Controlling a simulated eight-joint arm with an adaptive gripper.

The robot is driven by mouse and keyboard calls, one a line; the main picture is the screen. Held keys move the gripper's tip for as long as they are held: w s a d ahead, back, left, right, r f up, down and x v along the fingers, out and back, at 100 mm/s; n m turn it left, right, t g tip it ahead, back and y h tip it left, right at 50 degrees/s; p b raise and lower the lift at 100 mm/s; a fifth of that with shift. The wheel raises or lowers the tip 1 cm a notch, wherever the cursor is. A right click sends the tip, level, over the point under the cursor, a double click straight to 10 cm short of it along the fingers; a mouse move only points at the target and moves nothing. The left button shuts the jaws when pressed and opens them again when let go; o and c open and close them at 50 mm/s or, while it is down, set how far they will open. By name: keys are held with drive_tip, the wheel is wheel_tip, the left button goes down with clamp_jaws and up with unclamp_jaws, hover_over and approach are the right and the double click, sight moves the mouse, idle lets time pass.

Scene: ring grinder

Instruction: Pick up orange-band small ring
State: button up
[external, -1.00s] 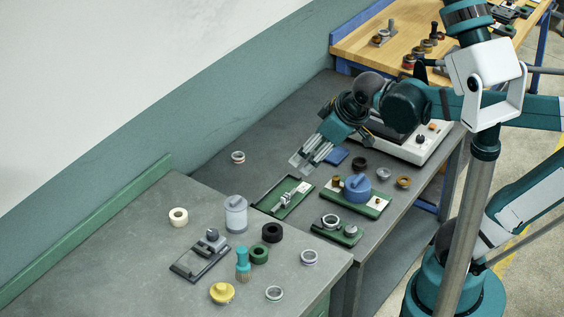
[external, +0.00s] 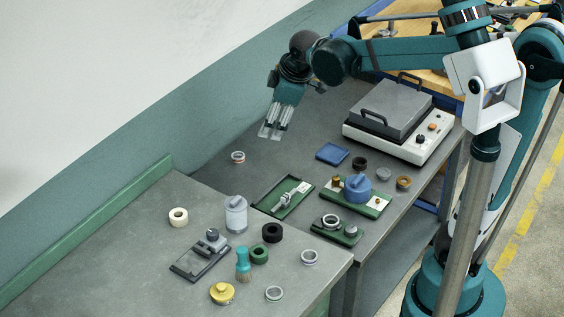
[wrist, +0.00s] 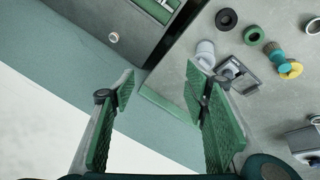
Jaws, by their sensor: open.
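A small pale metal ring (external: 238,157) with an orange-red band lies alone on the grey bench near the back wall. It also shows in the wrist view (wrist: 114,37), at the upper left. My gripper (external: 272,134) is open and empty, pointing down above the bench, up and to the right of this ring in the external view. In the wrist view my gripper's green pads (wrist: 162,98) are wide apart with nothing between them. The ring lies beyond the left finger there, clear of both fingers.
A green tray (external: 268,194) with a metal tool and a green fixture (external: 374,209) with a blue knob stand in front. Other rings lie about, including a brownish one (external: 404,182) and a silver one (external: 309,257). A white machine (external: 400,145) stands right. Bench around the orange-band ring is clear.

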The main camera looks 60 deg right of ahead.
drive_tip(key=w+d+f+n+g, duration=0.1)
drive_tip(key=w+d+f, duration=0.1)
drive_tip(key=w, duration=0.3)
drive_tip(key=w+d+f+n, duration=0.2)
drive_tip(key=w+d, duration=0.1)
drive_tip(key=w, duration=0.2)
drive_tip(key=n+g, duration=0.4)
drive_tip(key=n, duration=0.4)
hover_over(237, 152)
drive_tip(key=s+a, duration=0.2)
drive_tip(key=a, duration=0.1)
drive_tip(key=shift+h, duration=0.3)
drive_tip(key=f, duration=2.6)
drive_tip(key=shift+w+a, duration=0.15)
drive_tip(key=shift+w, duration=0.1)
drive_tip(key=shift+w+d+f, duration=0.1)
drive_tip(key=shift+d+f, duration=0.1)
drive_tip(key=shift+f, duration=0.2)
drive_tip(key=shift+d+f+b, duration=0.15)
drive_tip(key=shift+f+b, duration=0.2)
drive_tip(key=shift+f, duration=0.9)
drive_tip(key=shift+d+f, duration=0.2)
drive_tip(key=shift+f, duration=0.65)
drive_tip(key=shift+d+f, duration=0.15)
drive_tip(key=shift+f, duration=0.7)
drive_tip(key=shift+d+f, duration=0.2)
drive_tip(key=shift+f, duration=0.65)
